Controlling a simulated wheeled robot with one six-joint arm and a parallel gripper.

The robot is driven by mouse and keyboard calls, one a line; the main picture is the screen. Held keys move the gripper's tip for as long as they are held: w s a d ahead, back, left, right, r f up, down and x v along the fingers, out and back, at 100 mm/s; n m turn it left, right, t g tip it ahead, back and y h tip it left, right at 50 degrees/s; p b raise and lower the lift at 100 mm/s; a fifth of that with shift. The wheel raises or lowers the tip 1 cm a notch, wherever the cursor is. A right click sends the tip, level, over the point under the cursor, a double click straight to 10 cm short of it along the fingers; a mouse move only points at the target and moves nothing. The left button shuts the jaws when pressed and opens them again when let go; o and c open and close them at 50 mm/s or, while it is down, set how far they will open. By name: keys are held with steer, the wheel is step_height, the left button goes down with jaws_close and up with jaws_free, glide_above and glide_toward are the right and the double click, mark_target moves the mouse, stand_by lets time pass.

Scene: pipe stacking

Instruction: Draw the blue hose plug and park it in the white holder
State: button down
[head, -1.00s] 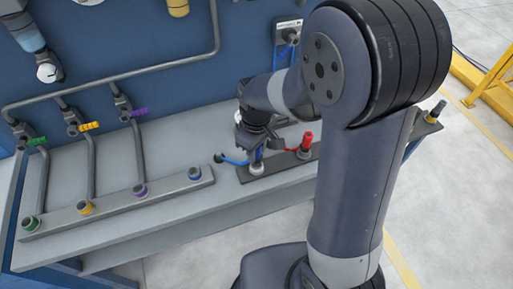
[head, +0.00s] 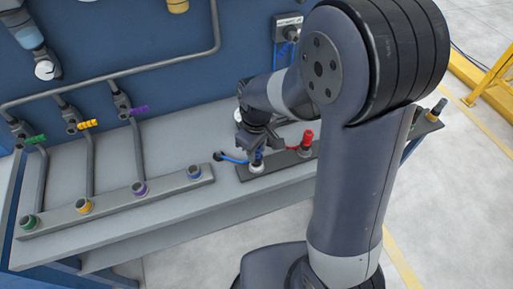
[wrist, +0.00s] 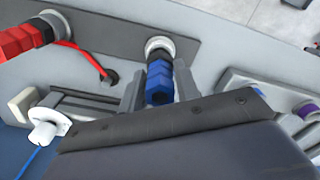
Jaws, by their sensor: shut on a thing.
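The blue hose plug (wrist: 160,84) is between the two fingers of my gripper (wrist: 158,92) in the wrist view. Its dark body lines up with a pale ring socket (wrist: 159,46) on a dark strip; I cannot tell how deep it sits. In the head view my gripper (head: 257,152) is low over the near strip, and the pale socket (head: 256,168) shows just under it. A white flanged piece (wrist: 46,118), which looks like the white holder, is at the lower left of the wrist view. A small white part of it may show behind my wrist in the head view.
A red plug (head: 307,138) stands in the same strip (head: 282,163), close right of my gripper, with a red hose. A long strip (head: 115,201) with green, yellow, purple and blue collars lies to the left. Pipes with coloured valve handles rise behind it. Bare bench lies between.

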steer(key=shift+f+b, duration=0.55)
steer(key=shift+f, duration=0.25)
steer(key=shift+r, duration=0.1)
steer(key=c, duration=1)
jaws_free()
steer(key=shift+o, duration=0.2)
step_height(320, 180, up, 11)
steer(key=shift+f, duration=0.1)
step_height(320, 180, down, 10)
steer(key=shift+p, duration=0.4)
steer(key=shift+r, duration=0.2)
